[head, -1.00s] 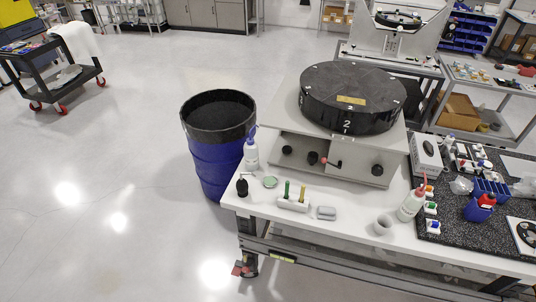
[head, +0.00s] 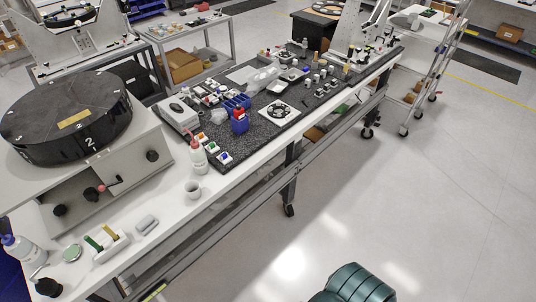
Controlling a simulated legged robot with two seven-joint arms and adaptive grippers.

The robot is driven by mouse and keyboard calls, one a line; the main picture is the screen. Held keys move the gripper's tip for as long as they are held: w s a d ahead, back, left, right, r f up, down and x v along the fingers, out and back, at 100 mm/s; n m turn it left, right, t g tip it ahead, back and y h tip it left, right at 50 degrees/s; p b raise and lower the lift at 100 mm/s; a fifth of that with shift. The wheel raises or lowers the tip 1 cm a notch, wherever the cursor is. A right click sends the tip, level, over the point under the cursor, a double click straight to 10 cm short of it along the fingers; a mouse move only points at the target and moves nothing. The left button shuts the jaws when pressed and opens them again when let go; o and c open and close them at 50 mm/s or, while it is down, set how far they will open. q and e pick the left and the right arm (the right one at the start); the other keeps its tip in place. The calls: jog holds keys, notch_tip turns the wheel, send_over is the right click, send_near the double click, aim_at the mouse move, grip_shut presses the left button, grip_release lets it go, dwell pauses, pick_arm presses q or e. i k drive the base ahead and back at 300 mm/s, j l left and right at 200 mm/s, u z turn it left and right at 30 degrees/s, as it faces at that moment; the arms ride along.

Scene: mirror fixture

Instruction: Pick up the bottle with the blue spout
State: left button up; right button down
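The bottle with the blue spout (head: 22,250) is white and stands at the near left corner of the white workbench (head: 168,215), close to the left edge of the head view. Its blue spout (head: 8,239) points up and to the left. A similar white bottle with a red spout (head: 197,154) stands further right on the bench, by the edge of the black speckled mat. Neither of my grippers shows in the head view. A dark green ribbed part, probably mine, shows at the bottom edge.
A black round turntable (head: 68,115) stands behind the bottles. Near the blue-spout bottle are a dark small bottle (head: 48,287), a green round lid (head: 72,253) and a white holder (head: 108,246). A cup (head: 193,189) stands near the front edge. The floor (head: 400,215) at right is open.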

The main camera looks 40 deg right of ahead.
aim_at(19, 247)
jog(key=z, duration=0.9)
jog(key=u, duration=1.8)
jog(key=i+l, duration=0.15)
